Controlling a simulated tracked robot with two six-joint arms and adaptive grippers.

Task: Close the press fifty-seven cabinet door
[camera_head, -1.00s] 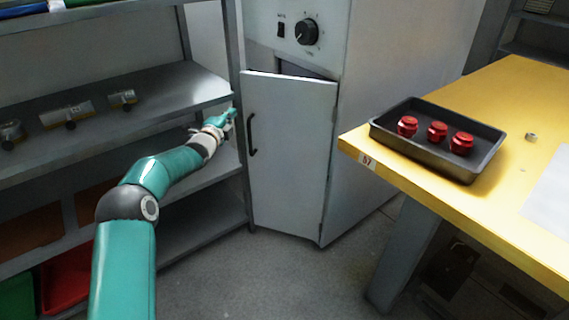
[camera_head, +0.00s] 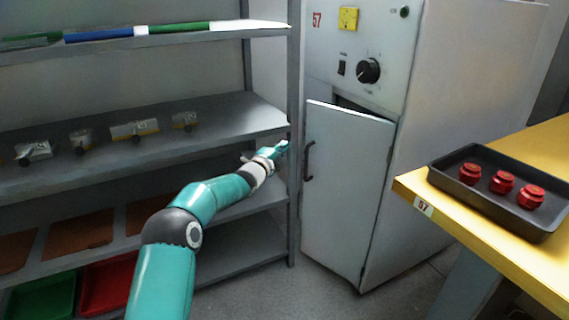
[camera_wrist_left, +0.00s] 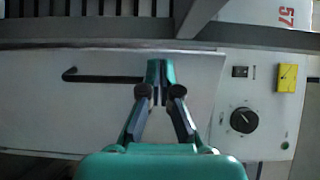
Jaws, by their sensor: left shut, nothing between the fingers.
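The press fifty-seven cabinet (camera_head: 440,120) stands at the centre right, with a red 57 (camera_head: 317,19) at its upper left. Its grey door (camera_head: 345,190) is ajar, with a dark gap along its top edge. A dark handle (camera_head: 309,160) is on the door's left side. My left gripper (camera_head: 284,146) is shut and empty, just left of the handle near the door's left edge. In the left wrist view, the shut gripper (camera_wrist_left: 158,98) is in front of the door (camera_wrist_left: 100,105), beside the end of the handle (camera_wrist_left: 100,77); contact cannot be told. My right gripper is not in view.
A grey shelf rack (camera_head: 200,130) stands close on the left, holding several small fittings. A yellow table (camera_head: 480,245) on the right bears a black tray (camera_head: 460,185) with three red parts (camera_head: 502,182). Grey floor shows between them.

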